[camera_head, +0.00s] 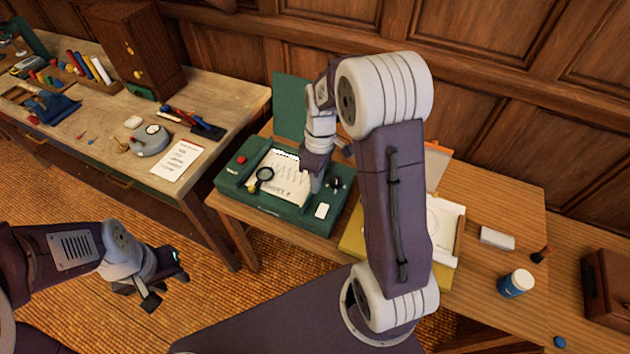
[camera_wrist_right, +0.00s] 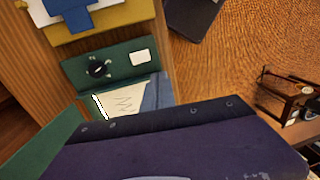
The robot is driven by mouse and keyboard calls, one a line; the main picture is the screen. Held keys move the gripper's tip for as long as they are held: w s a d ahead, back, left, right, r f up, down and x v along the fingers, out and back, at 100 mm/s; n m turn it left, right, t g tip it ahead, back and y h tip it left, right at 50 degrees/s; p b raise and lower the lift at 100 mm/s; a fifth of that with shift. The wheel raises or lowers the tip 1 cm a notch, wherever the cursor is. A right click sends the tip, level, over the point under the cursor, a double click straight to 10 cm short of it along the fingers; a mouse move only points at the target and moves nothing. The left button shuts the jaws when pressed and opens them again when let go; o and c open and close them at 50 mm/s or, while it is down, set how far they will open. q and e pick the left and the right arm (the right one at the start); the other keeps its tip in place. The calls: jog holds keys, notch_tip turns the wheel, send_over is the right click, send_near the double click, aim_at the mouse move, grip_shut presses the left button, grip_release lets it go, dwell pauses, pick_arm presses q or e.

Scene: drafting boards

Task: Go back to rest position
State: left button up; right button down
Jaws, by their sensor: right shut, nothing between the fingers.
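My right gripper (camera_head: 314,182) hangs over the green box (camera_head: 275,208) on the wooden table, low above its paper (camera_head: 285,177) with a wavy line. Whether it touches the paper cannot be told. It is shut and empty. In the right wrist view my gripper fills the bottom, and the green box (camera_wrist_right: 118,68) with its black knob lies beyond it. My left gripper (camera_head: 168,287) is open and empty, out over the woven floor at the lower left, clear of the tables.
A white block (camera_head: 497,238) and blue jar (camera_head: 515,283) stand right. A cluttered workbench (camera_head: 225,98) is left.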

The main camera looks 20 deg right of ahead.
jog(key=s+a+f+m+t+h+b, duration=0.1)
jog(key=s+a+m+t, duration=0.1)
jog(key=s+m, duration=0.6)
jog(key=shift+s+a, duration=0.7)
jog(key=shift+s, duration=0.4)
jog(key=shift+s, duration=0.15)
